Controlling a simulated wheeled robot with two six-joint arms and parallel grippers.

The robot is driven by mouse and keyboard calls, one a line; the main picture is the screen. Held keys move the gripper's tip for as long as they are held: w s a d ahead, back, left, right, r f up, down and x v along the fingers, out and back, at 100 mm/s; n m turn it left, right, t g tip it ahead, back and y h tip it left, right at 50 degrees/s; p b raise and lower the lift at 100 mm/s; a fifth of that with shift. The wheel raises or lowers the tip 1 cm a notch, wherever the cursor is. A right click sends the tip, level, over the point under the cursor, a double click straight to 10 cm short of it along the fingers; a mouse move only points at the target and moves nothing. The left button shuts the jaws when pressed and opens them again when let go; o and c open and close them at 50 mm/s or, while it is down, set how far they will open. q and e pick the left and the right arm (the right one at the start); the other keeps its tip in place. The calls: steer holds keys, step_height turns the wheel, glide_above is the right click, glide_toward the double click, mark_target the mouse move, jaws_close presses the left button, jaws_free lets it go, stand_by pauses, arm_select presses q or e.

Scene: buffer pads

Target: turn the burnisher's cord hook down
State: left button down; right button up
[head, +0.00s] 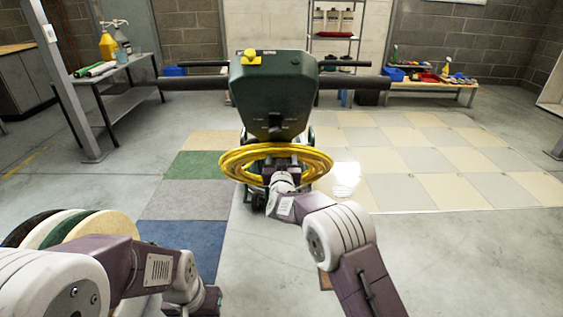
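The burnisher (272,92) stands upright ahead of me, with a dark green housing and wide dark handlebars. A yellow cord (236,163) hangs in a wide coil across its front, below the housing. A small dark part (274,124) sticks out low on the housing above the coil; I cannot tell whether it is the cord hook. My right gripper (284,168) is at the middle of the coil, in front of the burnisher. Its fingers are hidden or too small to read. My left gripper (203,302) is low at the left, away from the burnisher, its fingers unclear.
Round pads (98,228) stand at the lower left beside my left arm. Coloured floor tiles (195,200) lie left of the burnisher, pale tiles (420,165) right. A side table (115,78) with bottles is at the left, a low bench (430,86) at back right.

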steer(key=y+b, duration=0.1)
steer(key=b, duration=0.1)
steer(key=y+b, duration=0.1)
steer(key=b, duration=0.1)
steer(key=f+y+b, duration=0.1)
steer(key=b, duration=0.1)
steer(key=shift+w+m+y, duration=0.25)
steer(key=shift+m+y, duration=0.05)
steer(key=shift+y, duration=0.1)
steer(key=shift+w+r+y+b, duration=0.1)
steer(key=shift+r+y+b, duration=0.05)
steer(key=shift+y+b, duration=0.75)
steer(key=o, duration=1.4)
steer(key=shift+c, duration=0.2)
steer(key=shift+s+d+r+p, duration=0.1)
steer(key=shift+s+p, duration=0.25)
steer(key=shift+s, duration=0.05)
steer(key=p+v, duration=0.2)
steer(key=v, duration=0.6)
steer(key=shift+d, duration=0.15)
